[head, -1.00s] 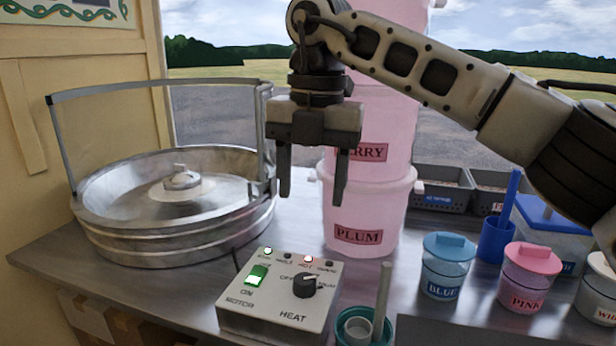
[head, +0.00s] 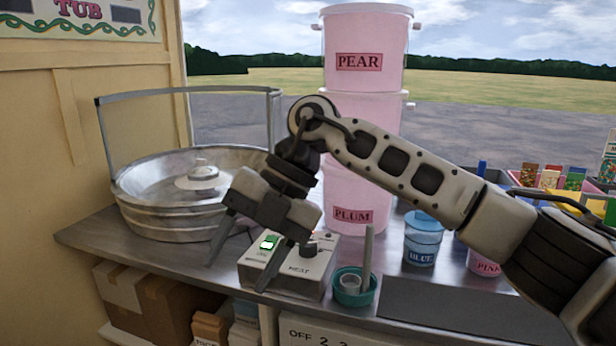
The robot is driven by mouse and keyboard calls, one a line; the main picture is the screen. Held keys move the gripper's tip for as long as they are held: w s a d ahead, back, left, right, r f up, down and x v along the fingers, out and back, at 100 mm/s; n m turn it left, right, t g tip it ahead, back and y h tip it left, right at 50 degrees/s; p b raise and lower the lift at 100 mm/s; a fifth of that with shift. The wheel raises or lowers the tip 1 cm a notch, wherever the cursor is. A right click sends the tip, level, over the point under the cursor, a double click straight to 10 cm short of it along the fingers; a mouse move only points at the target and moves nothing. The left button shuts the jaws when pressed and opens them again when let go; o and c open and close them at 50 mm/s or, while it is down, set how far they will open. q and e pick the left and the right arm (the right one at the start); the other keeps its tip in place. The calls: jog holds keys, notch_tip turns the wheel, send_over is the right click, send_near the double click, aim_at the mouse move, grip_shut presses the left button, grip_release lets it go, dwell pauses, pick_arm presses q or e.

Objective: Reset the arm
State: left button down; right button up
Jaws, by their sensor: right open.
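My right gripper (head: 243,257) is open and empty, with its fingers pointing down and to the left. It hangs in front of the metal candyfloss bowl (head: 150,224) and the control box (head: 313,285), covering part of both. I cannot tell how far it is from the box. My right arm (head: 400,165) comes in from the right and crosses in front of the pink tubs. My left gripper is not in view.
Stacked pink tubs (head: 363,100) stand behind my arm. A teal cup (head: 354,286) with a stick stands beside the box. Blue (head: 422,240) and pink (head: 483,262) jars are at the right. A dark mat (head: 440,305) lies clear at the counter's front.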

jog(key=s+a+g+y+p, duration=0.1)
jog(key=s+a+g+y, duration=0.45)
jog(key=y, duration=0.55)
jog(key=w+d+f+m+t+y+p, duration=0.1)
jog(key=w+d+m+t+y, duration=0.25)
jog(key=m+t, duration=0.6)
jog(key=w+d+m+t+y, duration=0.2)
jog(key=d+m+t, duration=0.2)
jog(key=m+t, duration=0.6)
jog(key=d+f+m+t+h+p, duration=0.1)
jog(key=d+f+m+t+h, duration=0.6)
jog(key=d+f+m+h, duration=0.6)
jog(key=s+d+f+m+g+h, duration=0.1)
jog(key=s+d+f+g+h, duration=0.2)
jog(key=s+f, duration=0.4)
jog(key=s+d+f+g+h+p, duration=0.1)
jog(key=s+d+f+g+h, duration=0.2)
jog(key=s+f, duration=0.4)
jog(key=shift+s+d+f+m+g, duration=0.2)
jog(key=shift+d+f+m+g, duration=0.2)
jog(key=shift+f, duration=0.35)
